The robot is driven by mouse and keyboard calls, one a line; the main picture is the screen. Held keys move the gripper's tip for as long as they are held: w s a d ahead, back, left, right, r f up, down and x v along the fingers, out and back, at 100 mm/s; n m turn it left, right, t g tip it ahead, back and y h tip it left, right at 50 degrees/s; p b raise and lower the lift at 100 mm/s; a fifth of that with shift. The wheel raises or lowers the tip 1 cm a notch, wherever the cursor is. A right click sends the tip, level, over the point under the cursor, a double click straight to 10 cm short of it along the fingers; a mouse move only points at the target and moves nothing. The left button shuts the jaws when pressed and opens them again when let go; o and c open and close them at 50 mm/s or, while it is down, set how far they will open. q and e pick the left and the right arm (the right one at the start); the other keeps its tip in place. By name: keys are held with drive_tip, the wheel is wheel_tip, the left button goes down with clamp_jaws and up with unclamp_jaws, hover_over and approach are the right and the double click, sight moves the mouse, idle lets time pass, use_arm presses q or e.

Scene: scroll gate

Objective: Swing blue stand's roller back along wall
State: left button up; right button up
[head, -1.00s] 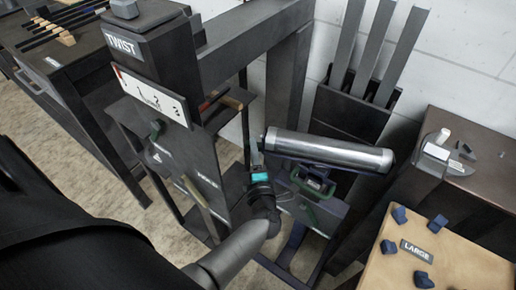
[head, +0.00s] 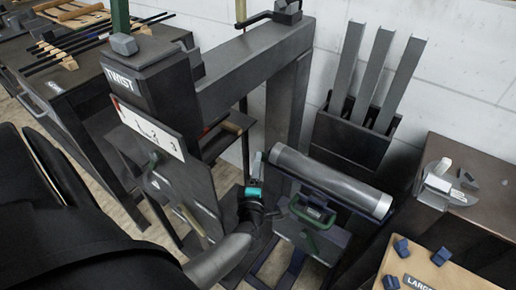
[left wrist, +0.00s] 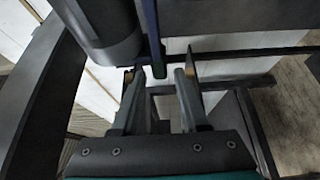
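The roller (head: 330,182) is a silver cylinder on top of the blue stand (head: 290,268), lying slantwise with its right end nearer me. A green handle (head: 313,213) is on the stand just below the roller. My left gripper (head: 256,165) is at the roller's left end. In the left wrist view the gripper (left wrist: 160,78) has its two fingers apart. A blue-green bar (left wrist: 155,45) shows at the gap between them, beside the dark end of the roller (left wrist: 105,28). I cannot tell whether either finger touches it. My right gripper is out of view.
The TWIST post and its beam (head: 250,62) stand left of the roller, with a numbered panel (head: 150,130). A rack of upright grey channels (head: 350,135) stands behind the roller. A dark table (head: 465,175) and a tan LARGE tray (head: 455,275) are at the right.

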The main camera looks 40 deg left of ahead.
use_arm(q)
drive_tip(key=shift+o, duration=0.6)
drive_tip(key=p+v, duration=0.2)
drive_tip(key=v, duration=1.3)
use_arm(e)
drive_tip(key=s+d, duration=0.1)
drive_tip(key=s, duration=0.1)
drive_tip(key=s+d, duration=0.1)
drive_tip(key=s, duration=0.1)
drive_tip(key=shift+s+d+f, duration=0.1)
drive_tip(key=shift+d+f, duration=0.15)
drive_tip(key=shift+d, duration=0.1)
use_arm(q)
drive_tip(key=shift+s, duration=0.1)
